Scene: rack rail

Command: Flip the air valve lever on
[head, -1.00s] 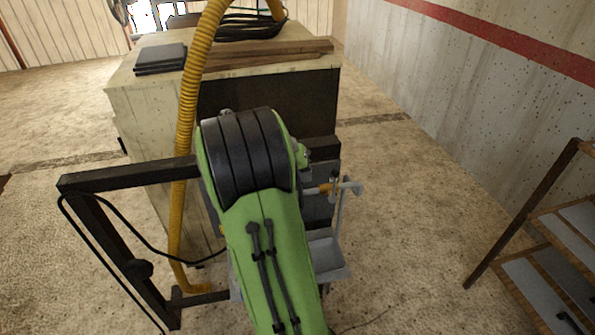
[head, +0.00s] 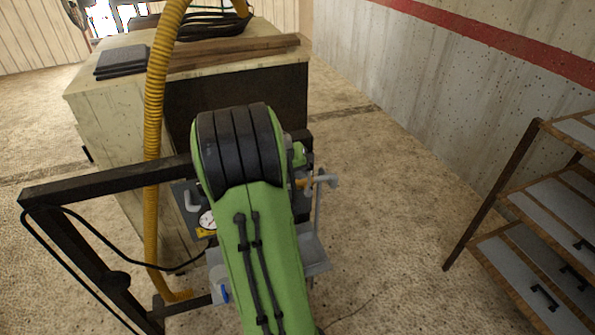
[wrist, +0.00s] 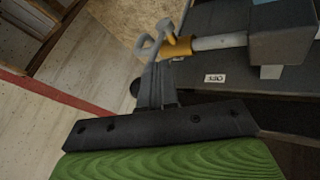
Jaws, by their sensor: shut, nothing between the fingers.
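The air valve's brass-coloured body (wrist: 178,47) sits on a grey pipe (wrist: 220,42) in the wrist view. A small plate, apparently lettered OFF (wrist: 214,78), lies below the pipe on a dark panel. My gripper (wrist: 156,85) is shut and empty, pointing up toward grey parts at the valve's left end. These overlap the fingertips, so I cannot tell lever from fitting, or whether they touch. In the head view the brass valve (head: 301,183) shows just right of my green arm, with a grey end piece (head: 327,180). My gripper is hidden there behind the arm.
A dark frame (head: 105,178) with a black cable stands left of my arm. A yellow hose (head: 154,110) runs down past a bench (head: 110,115). A gauge (head: 207,220) shows beside the arm.

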